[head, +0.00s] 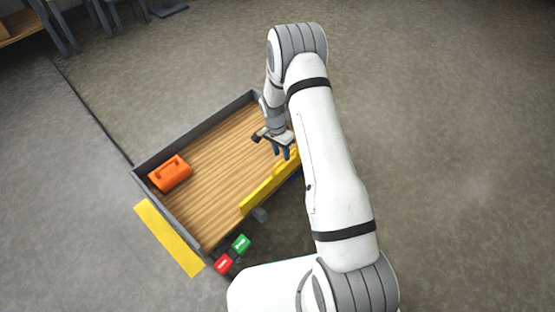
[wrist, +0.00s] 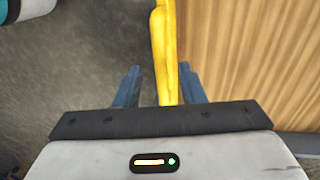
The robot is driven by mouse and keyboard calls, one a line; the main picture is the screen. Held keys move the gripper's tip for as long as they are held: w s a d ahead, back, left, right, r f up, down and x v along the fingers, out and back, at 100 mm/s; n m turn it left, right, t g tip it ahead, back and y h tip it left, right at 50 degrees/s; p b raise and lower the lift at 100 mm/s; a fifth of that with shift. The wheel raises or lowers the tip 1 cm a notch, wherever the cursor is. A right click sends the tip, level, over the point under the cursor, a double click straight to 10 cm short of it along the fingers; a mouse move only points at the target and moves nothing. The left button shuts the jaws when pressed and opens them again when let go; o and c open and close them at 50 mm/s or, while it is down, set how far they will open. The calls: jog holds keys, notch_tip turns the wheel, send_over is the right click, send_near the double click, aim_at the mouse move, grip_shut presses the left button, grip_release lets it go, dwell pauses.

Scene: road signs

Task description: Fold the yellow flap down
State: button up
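The yellow flap (head: 262,194) stands along the front right edge of a wood-floored tray with grey walls (head: 195,128). Its far end is partly hidden by my arm. My gripper (head: 281,154) is over the far part of the flap, pointing down. In the wrist view the flap (wrist: 164,50) shows as a narrow yellow edge running between the two blue fingers of my gripper (wrist: 158,85). The fingers are apart, with a clear gap on the left side; the right finger is close to the flap, and I cannot tell whether it touches.
An orange case (head: 170,173) sits in the tray's left corner. A red block (head: 223,264) and a green block (head: 240,242) are beside the tray's near corner. A yellow strip (head: 168,238) lies outside the left wall. The floor to the right is clear.

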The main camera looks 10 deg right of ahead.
aim_at(285, 167)
jog(key=shift+s+d+f, duration=0.1)
jog(key=shift+f, duration=0.5)
jog(key=shift+s+d+f, duration=0.1)
jog(key=shift+f, duration=0.5)
grip_shut()
